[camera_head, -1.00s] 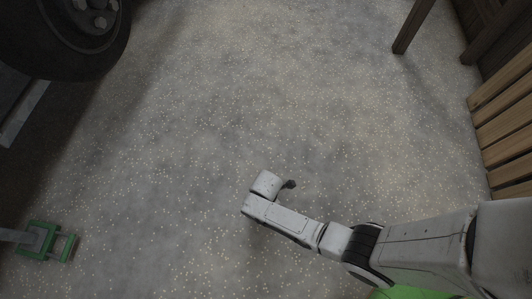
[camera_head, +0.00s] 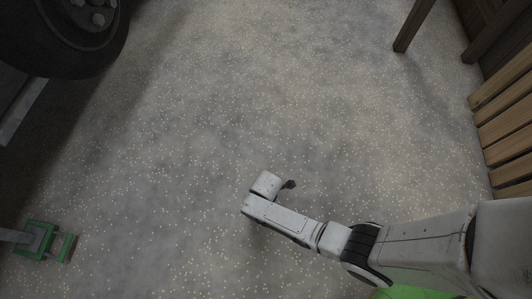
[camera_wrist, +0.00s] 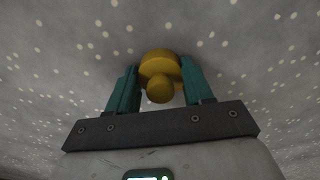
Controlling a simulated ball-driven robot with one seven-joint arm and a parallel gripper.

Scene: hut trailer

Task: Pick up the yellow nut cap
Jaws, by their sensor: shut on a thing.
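The yellow nut cap (camera_wrist: 160,67) shows in the wrist view as a rounded yellow piece with a wider part and a smaller round knob. My gripper (camera_wrist: 160,85) has its two teal fingers on either side of it and is shut on it. Grey speckled ground lies behind it; I cannot tell how far it is from the ground. In the head view my arm's end shows at the lower middle, and the nut cap and the fingers cannot be made out there.
A dark wheel (camera_head: 75,40) with large nuts is at the upper left. A green metal piece (camera_head: 42,241) is at the lower left. A wooden slatted structure (camera_head: 503,120) and a dark post (camera_head: 412,25) stand at the right. The speckled ground (camera_head: 230,110) between is clear.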

